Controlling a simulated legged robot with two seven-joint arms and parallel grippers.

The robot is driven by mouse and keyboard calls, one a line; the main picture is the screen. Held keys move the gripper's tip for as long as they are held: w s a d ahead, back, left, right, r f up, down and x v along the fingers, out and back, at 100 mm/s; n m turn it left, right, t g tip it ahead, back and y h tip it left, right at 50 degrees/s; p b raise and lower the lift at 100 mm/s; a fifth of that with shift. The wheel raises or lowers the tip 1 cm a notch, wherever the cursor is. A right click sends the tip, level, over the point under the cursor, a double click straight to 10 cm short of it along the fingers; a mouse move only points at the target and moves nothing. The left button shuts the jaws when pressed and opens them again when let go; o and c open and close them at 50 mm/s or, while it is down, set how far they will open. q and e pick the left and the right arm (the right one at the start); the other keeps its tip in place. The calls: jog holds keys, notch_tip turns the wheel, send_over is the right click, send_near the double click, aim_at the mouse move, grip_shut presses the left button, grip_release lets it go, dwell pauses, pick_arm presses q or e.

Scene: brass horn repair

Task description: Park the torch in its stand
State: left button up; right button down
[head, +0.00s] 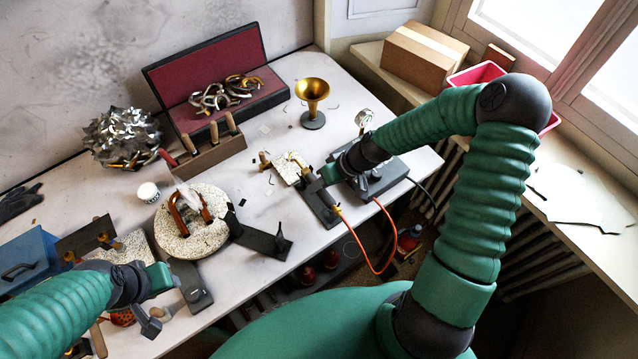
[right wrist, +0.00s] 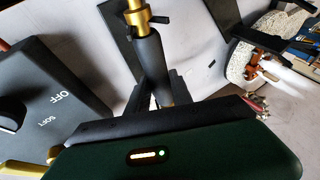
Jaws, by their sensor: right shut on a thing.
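My right gripper (head: 316,184) is shut on the torch, low over the right part of the bench. In the right wrist view the torch's dark handle (right wrist: 149,65) runs between the fingers, with a brass fitting (right wrist: 138,17) at its far end. In the head view a brass end (head: 337,211) shows below the gripper, with the orange hose (head: 356,240) leading away. A dark flat plate (head: 322,212) lies beneath; I cannot tell whether it is the stand or whether the torch touches it. Another dark plate with upright pieces (head: 262,240) lies to the left. My left gripper (head: 155,305) is at lower left, fingers unclear.
A grey control box (head: 378,180) with a gauge stands right of the gripper, and shows in the wrist view (right wrist: 45,95). A round speckled board (head: 190,240) with copper-coloured pieces lies left. A brass horn bell (head: 312,92) stands behind. A wooden tool rack (head: 215,154) stands left of it.

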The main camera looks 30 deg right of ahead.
jog(key=c, duration=0.6)
grip_release()
jog(key=shift+r, duration=0.1)
notch_tip(320, 180, up, 8)
jog(key=p, duration=0.7)
dwell(0.4)
